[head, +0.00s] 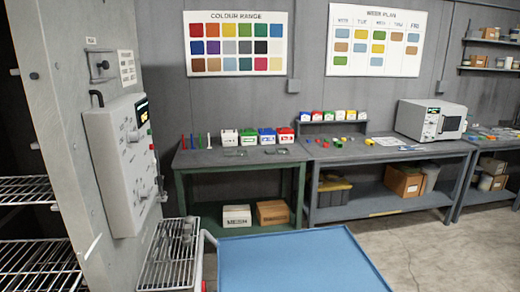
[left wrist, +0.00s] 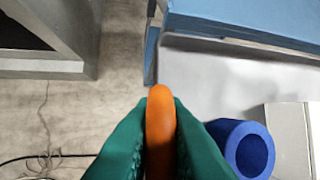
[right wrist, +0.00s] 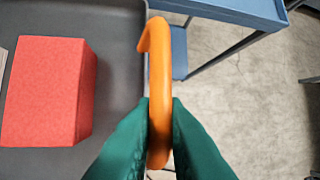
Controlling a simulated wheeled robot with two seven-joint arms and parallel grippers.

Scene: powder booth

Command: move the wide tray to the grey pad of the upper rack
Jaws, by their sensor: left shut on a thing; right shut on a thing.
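The wide tray shows only in the wrist views: a dark grey floor (right wrist: 110,28) in the right wrist view and a light grey surface (left wrist: 205,85), likely its other end, in the left wrist view. My left gripper (left wrist: 160,130) is shut on an orange handle (left wrist: 160,110). My right gripper (right wrist: 160,130) is shut on another orange handle (right wrist: 158,65) at the tray's edge. A red block (right wrist: 45,90) lies in the tray; a blue hollow cylinder (left wrist: 250,150) is at the other end. Neither gripper shows in the head view. I cannot make out the grey pad.
A blue-topped cart (head: 295,265) stands close ahead; its edge shows in both wrist views. Wire shelves (head: 25,190) and a grey panel with a control box (head: 120,165) are at left. A green-framed bench (head: 240,160) and a grey bench (head: 385,155) line the back wall. Open floor lies at right.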

